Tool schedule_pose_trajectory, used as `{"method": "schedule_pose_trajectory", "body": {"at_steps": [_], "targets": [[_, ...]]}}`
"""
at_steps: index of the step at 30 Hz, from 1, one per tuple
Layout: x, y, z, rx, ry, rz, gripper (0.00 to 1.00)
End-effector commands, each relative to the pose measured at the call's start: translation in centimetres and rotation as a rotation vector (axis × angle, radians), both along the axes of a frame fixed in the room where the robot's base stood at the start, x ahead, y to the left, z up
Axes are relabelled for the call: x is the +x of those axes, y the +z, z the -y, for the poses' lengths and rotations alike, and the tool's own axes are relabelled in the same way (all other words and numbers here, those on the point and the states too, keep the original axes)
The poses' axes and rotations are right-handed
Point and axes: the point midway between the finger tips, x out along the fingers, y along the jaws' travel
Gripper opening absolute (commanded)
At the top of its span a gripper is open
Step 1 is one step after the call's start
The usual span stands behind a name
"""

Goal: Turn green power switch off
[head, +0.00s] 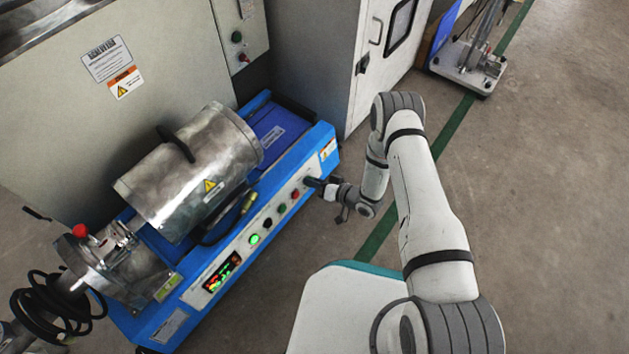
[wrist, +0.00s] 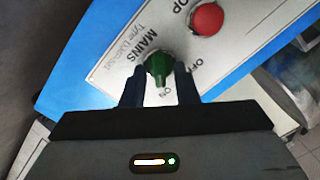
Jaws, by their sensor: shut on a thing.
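The green power switch (wrist: 158,66) is a small knob on the white panel in the wrist view, beside the word MAINS. ON is printed below it and OFF to its right. The lower end of the knob lies nearer to ON. My gripper (wrist: 158,88) has its two dark fingers on either side of the knob and is shut on it. In the head view, my gripper (head: 314,184) reaches the right end of the blue machine's front panel (head: 232,246), and its fingers hide the switch.
A red stop button (wrist: 207,19) sits close to the switch; it also shows in the head view (head: 295,194). Other buttons and a lit display (head: 222,272) line the panel. A metal cylinder (head: 190,170) lies on the machine. The floor to the right (head: 540,200) is clear.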

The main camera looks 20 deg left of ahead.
Motion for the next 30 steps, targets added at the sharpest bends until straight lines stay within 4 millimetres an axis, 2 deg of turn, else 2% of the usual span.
{"method": "schedule_pose_trajectory", "body": {"at_steps": [8,30], "targets": [[0.05,0.06,0.22,-0.075,0.033,0.170,0.04],[-0.23,0.03,0.23,-0.338,0.182,0.800,0.04]]}}
